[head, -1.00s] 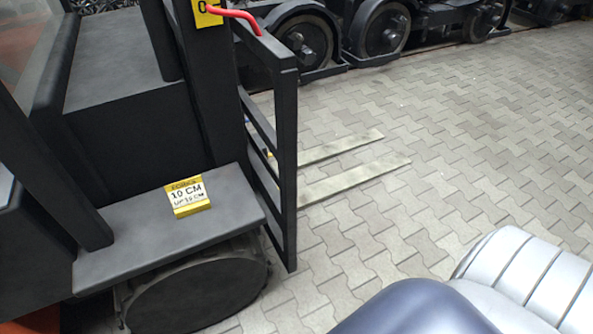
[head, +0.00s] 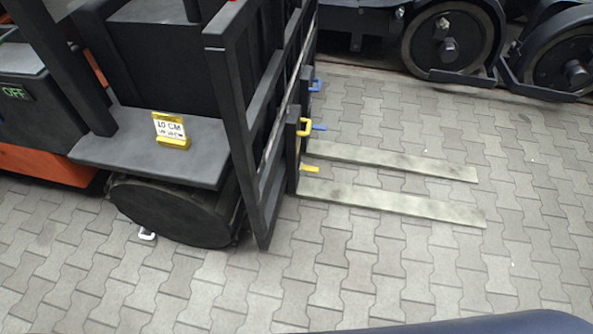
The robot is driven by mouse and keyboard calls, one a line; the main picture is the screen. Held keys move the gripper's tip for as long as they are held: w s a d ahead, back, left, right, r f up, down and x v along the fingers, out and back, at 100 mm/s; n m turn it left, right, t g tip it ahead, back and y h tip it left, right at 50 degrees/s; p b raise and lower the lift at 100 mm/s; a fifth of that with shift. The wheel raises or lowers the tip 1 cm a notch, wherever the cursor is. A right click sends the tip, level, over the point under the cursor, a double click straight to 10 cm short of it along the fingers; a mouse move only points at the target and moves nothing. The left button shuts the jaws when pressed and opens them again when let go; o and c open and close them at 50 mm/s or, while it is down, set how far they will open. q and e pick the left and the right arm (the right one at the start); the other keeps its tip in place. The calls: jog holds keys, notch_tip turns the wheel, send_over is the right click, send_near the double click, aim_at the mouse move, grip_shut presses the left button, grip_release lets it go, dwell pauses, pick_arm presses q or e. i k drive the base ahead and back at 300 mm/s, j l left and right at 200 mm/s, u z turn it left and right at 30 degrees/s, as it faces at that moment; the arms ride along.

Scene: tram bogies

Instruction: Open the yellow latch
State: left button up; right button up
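A yellow latch handle (head: 304,127) sticks out from the dark upright at the root of the forks, in the middle of the head view. A yellow tab (head: 310,169) sits lower on the same upright, just above the near fork; I cannot tell whether it belongs to the latch. A blue handle (head: 315,86) and a blue tab (head: 319,127) show just behind. Neither of my grippers is in view.
The forklift (head: 150,135) fills the left, with its black mast frame (head: 232,105) beside the latch. Two pale forks (head: 400,203) lie low over the paving, pointing right. Bogie wheels (head: 452,45) stand at the back right. Paving (head: 390,275) in front is clear.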

aim_at(302, 167)
jog(key=i+l, duration=0.15)
jog(key=l, duration=0.15)
jog(key=i+l+u, duration=0.1)
jog(key=l, duration=0.2)
jog(key=i+l+u, duration=0.1)
jog(key=l, duration=0.2)
jog(key=i+l, duration=0.15)
jog(key=l, duration=0.2)
jog(key=i+l+u, duration=0.3)
jog(key=i+l, duration=0.4)
